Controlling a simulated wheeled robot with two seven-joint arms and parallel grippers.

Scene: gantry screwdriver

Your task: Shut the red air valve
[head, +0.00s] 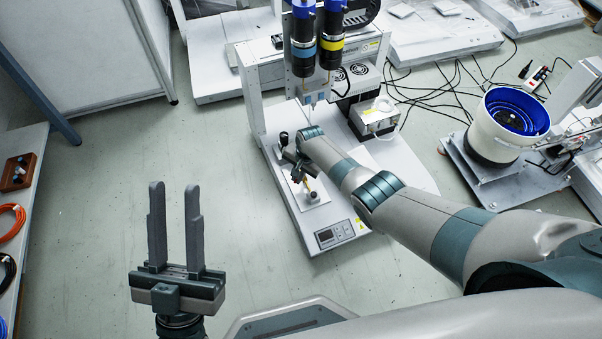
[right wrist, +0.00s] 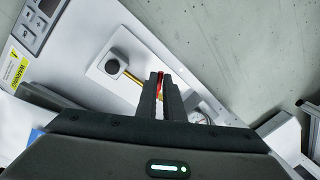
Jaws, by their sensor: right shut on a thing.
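The red air valve (right wrist: 160,76) shows in the right wrist view as a small red piece between the fingertips of my right gripper (right wrist: 161,80). The fingers are closed on it and hide most of it. A yellow rod-like part lies just beside it. In the head view my right gripper (head: 298,170) reaches down over the base of the gantry machine, and I cannot make out the valve there. My left gripper (head: 175,190) is open and empty, fingers pointing up, over the floor at the lower left.
The gantry machine's white base (head: 345,218) carries a control panel (head: 334,234) at its front. Two blue-topped screwdrivers (head: 318,40) hang above. A blue-lined bowl feeder (head: 508,125) stands at the right, with loose cables on the floor. A shelf (head: 28,210) is at the left.

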